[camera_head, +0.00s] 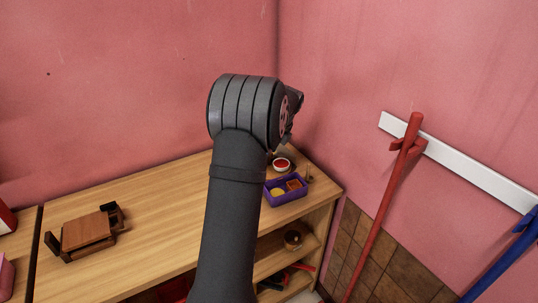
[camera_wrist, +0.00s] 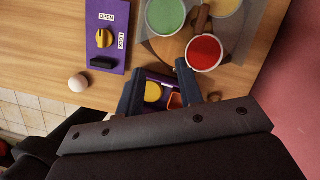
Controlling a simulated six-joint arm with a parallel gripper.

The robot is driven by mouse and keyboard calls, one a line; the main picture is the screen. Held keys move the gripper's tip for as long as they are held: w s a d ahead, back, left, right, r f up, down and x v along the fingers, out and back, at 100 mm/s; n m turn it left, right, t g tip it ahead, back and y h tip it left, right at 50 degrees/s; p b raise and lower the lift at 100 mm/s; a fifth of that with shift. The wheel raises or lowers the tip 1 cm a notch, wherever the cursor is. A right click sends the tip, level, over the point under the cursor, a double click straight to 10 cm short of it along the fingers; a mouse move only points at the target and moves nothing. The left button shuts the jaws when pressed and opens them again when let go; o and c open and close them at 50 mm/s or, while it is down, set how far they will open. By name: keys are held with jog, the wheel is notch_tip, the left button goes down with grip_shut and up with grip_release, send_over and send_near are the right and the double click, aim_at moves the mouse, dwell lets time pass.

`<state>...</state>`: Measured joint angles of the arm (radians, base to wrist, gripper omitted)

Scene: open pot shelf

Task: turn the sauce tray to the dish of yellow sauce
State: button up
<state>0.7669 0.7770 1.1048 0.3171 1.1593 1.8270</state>
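In the wrist view the sauce tray (camera_wrist: 170,48) is a round wooden disc at the top, partly cut off. It bears a dish of green sauce (camera_wrist: 165,14), a dish of red sauce (camera_wrist: 205,52) and a dish of yellow sauce (camera_wrist: 223,5) at the upper edge. A brown bar (camera_wrist: 200,20) lies between the dishes. My gripper (camera_wrist: 160,74) is open, its fingertips below the tray in the picture, with nothing seen held. In the head view my arm hides most of the tray; a red dish (camera_head: 281,165) shows beside it.
A purple box (camera_head: 288,200) with yellow and orange contents shows partly between my fingers in the wrist view (camera_wrist: 160,77). A purple panel (camera_wrist: 118,55) with a yellow knob and a pale ball (camera_wrist: 78,83) are left. A wooden object (camera_head: 87,232) stands on the shelf top.

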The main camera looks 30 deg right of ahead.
jog(key=s+d+r+m+t+h, duration=0.1)
jog(key=s+d+r+m+t, duration=0.3)
jog(key=s+r+m+t, duration=0.15)
jog(key=shift+h, duration=0.3)
jog(key=x, duration=1.6)
jog(key=shift+w+a, duration=0.2)
jog(key=shift+w, duration=0.15)
jog(key=shift+r, duration=0.1)
grip_shut()
